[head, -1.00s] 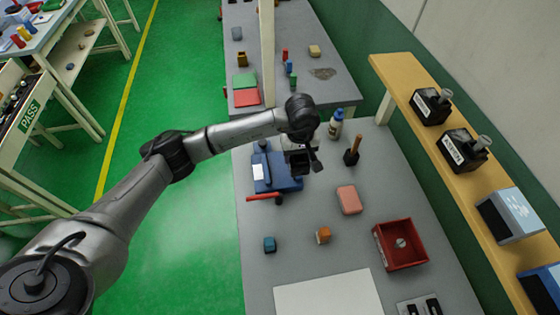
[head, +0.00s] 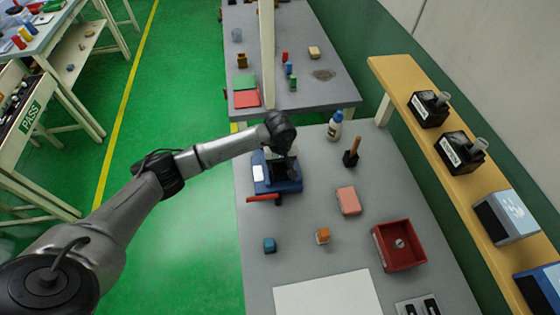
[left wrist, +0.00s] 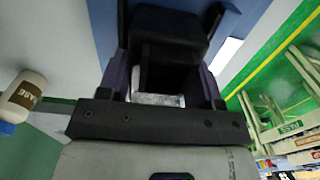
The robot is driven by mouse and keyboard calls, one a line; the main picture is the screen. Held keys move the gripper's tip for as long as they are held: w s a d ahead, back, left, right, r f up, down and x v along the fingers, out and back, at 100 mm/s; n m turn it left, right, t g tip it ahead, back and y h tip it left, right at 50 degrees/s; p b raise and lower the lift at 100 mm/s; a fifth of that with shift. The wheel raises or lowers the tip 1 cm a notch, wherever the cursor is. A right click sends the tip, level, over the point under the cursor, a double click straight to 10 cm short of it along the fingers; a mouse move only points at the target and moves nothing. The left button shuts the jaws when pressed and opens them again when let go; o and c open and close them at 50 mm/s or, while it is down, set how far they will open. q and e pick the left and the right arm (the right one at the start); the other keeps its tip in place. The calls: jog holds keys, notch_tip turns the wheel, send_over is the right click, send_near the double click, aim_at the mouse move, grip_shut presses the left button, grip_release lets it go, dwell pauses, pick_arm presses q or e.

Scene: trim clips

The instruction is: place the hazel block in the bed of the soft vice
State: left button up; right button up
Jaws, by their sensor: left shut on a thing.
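The soft vice (head: 262,186) is a blue body with a white label and a red handle, at the near left of the far end of the bench. My left gripper (head: 286,170) is directly over it, pointing down and covering its bed. In the left wrist view my left gripper (left wrist: 168,72) is shut on a shadowed block, taken as the hazel block (left wrist: 172,76); its colour is hard to tell. The blue vice body (left wrist: 103,28) and a dark jaw lie just beyond the fingertips. Whether the block touches the bed is hidden. My right gripper is out of view.
A white bottle (head: 335,126), a wooden-handled brush (head: 353,152), and a pink block (head: 348,200) stand right of the vice.

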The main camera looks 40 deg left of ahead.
pick_arm(q)
jog(key=shift+f, duration=0.15)
jog(key=o, duration=1)
notch_tip(320, 180, up, 12)
jog(key=shift+r+b, duration=0.25)
jog(key=shift+b, duration=0.1)
